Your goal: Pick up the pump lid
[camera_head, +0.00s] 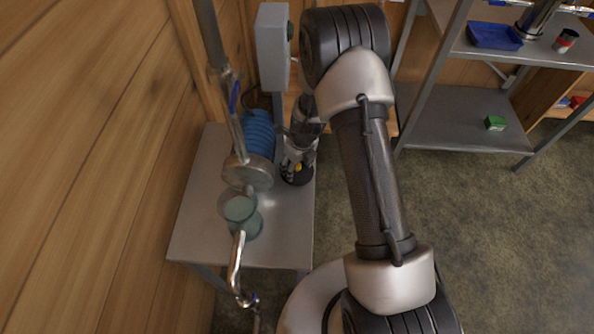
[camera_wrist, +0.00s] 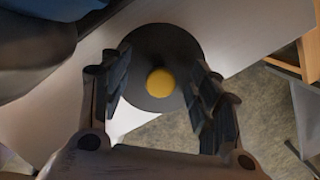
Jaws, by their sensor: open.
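The pump lid is a dark round disc with a yellow knob in its middle. In the wrist view the lid (camera_wrist: 150,47) lies flat on the grey table, its yellow knob showing between my fingers. In the head view the lid (camera_head: 298,178) is near the table's right edge, partly hidden by my gripper (camera_head: 298,164). My gripper points down at it from above. In the wrist view my gripper (camera_wrist: 157,72) is open, with one finger on each side of the knob and visible gaps between. I cannot tell the exact height of the fingertips over the disc.
Left of the lid on the table (camera_head: 196,225) stand a blue ribbed motor (camera_head: 258,137), a metal pump housing (camera_head: 248,174) and a clear greenish strainer bowl (camera_head: 241,212) with pipes. A grey box (camera_head: 272,48) stands behind. Metal shelves (camera_head: 460,115) are at right; floor between is open.

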